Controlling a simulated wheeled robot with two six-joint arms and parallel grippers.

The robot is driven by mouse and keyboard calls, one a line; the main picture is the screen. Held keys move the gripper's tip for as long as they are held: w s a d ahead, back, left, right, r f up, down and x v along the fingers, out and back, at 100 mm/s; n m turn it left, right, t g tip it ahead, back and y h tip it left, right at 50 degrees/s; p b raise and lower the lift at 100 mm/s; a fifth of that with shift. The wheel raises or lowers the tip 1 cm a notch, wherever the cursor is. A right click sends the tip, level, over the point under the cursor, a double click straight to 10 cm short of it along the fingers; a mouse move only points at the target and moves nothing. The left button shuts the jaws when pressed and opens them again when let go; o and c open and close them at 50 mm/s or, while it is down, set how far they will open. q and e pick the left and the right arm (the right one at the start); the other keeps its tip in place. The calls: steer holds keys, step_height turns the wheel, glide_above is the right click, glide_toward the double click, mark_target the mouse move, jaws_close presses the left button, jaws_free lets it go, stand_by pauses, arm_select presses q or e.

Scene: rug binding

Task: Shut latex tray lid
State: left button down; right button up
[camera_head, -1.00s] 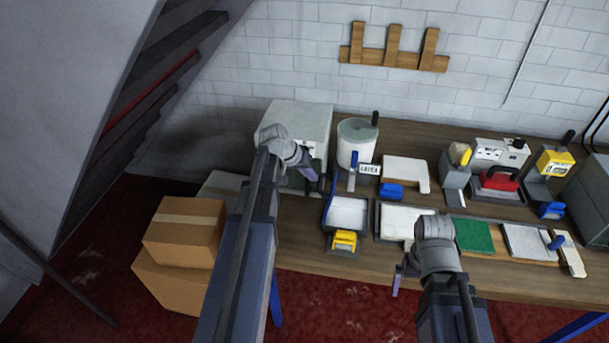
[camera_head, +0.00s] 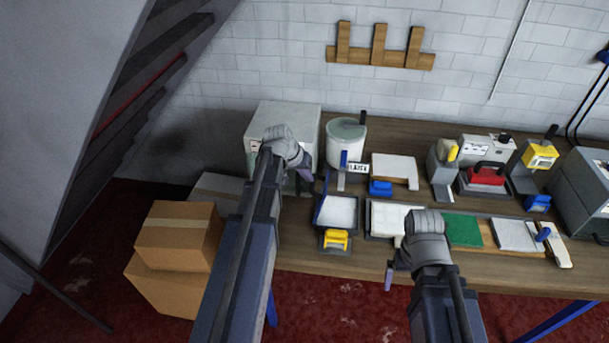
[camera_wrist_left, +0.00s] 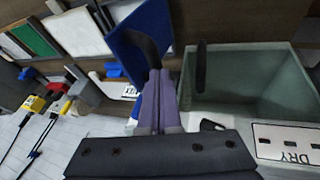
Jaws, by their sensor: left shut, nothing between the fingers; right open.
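The latex tray (camera_head: 340,212) is a shallow dark tray with a white inside, near the table's front edge. Its blue lid (camera_head: 320,207) stands raised at the tray's left side, so the tray is uncovered. In the left wrist view the lid (camera_wrist_left: 128,40) is a blue panel with a dark handle (camera_wrist_left: 144,44). My left gripper (camera_head: 305,174) is shut and empty, left of and behind the tray. In the left wrist view its fingertips (camera_wrist_left: 160,74) are close to the lid handle; contact cannot be told. My right gripper (camera_head: 389,276) is open, low in front of the table edge.
A grey box (camera_head: 284,122) marked DRY in the left wrist view stands behind my left gripper. A white bucket (camera_head: 345,150) with a LATEX label is behind the tray. A yellow-handled tool (camera_head: 336,240) is at the tray's front. Cartons (camera_head: 178,235) stand on the floor at left.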

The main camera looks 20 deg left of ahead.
mark_target(326, 182)
arm_select(q)
steer(key=shift+w+d+r+y+p, duration=0.1)
steer(key=shift+d+y+p, duration=0.1)
steer(key=shift+d, duration=0.2)
steer(key=shift+w+d+r+y+p, duration=0.1)
steer(key=shift+d+y, duration=0.1)
steer(key=shift+d, duration=0.2)
steer(key=d+y, duration=0.1)
steer(key=d, duration=0.1)
steer(key=w+d+y, duration=0.1)
steer(key=shift+w+d+f+m+g, duration=0.1)
steer(key=shift+d+f+m+g, duration=0.05)
steer(key=shift+d+m+g, duration=0.25)
steer(key=w+d+f+g+y+b, duration=0.1)
steer(key=w+d+f+y+b, duration=0.1)
steer(key=d+f+b, duration=0.3)
steer(key=w+d+f+m+y+b, duration=0.1)
steer(key=w+d+f+y+b, duration=0.1)
steer(key=d+f+y+b, duration=0.3)
steer(key=shift+d+f+g+b, duration=0.4)
steer(key=shift+d+f+b, duration=0.35)
steer(key=shift+d+b, duration=1.5)
steer(key=shift+a, duration=0.15)
